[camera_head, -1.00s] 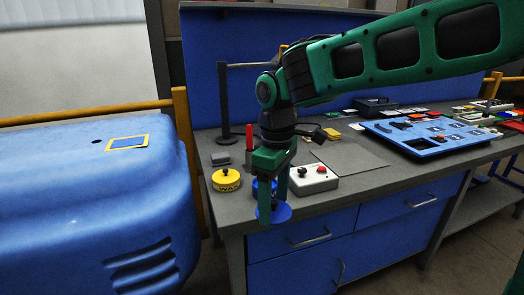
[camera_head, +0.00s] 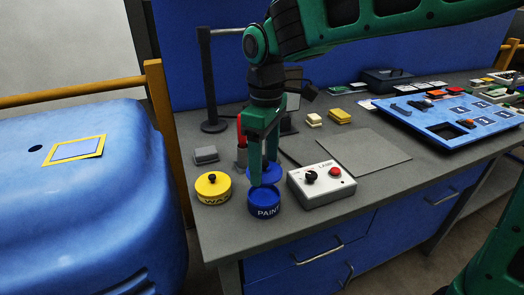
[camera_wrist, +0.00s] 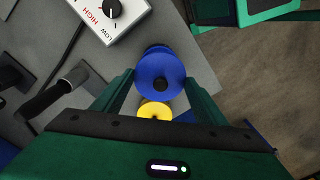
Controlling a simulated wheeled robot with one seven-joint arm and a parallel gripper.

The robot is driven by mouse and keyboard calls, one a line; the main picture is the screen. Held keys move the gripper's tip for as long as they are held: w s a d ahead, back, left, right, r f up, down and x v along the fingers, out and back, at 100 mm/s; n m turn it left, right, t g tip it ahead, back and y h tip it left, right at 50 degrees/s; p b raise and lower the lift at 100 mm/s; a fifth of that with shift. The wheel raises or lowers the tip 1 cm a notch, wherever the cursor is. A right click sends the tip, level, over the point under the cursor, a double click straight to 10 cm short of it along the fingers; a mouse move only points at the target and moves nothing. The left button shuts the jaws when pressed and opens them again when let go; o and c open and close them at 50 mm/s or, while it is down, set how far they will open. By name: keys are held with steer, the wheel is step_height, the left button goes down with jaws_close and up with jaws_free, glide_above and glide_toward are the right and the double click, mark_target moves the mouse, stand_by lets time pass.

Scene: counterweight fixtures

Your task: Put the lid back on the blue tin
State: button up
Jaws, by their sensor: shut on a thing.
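The blue tin (camera_head: 264,210), marked PAINT, stands open-topped near the front edge of the bench. My gripper (camera_head: 264,172) points down and is shut on the blue lid (camera_head: 267,177), which appears just behind and above the tin in the head view. The lid hides most of the tin there. The exact gap between lid and tin cannot be told.
A yellow tin (camera_head: 213,189) with a black-knobbed lid stands left of the blue tin. A white control box (camera_head: 321,184) with a red button is close on the right. A grey block (camera_head: 205,154) and a black stand (camera_head: 209,95) are behind. A grey mat (camera_head: 364,150) lies clear.

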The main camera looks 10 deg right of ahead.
steer(key=shift+w+f, duration=0.1)
steer(key=shift+f, duration=3.1)
steer(key=shift+f, duration=0.1)
stand_by(0.4)
steer(key=o, duration=1.4)
steer(key=shift+r, duration=3.55)
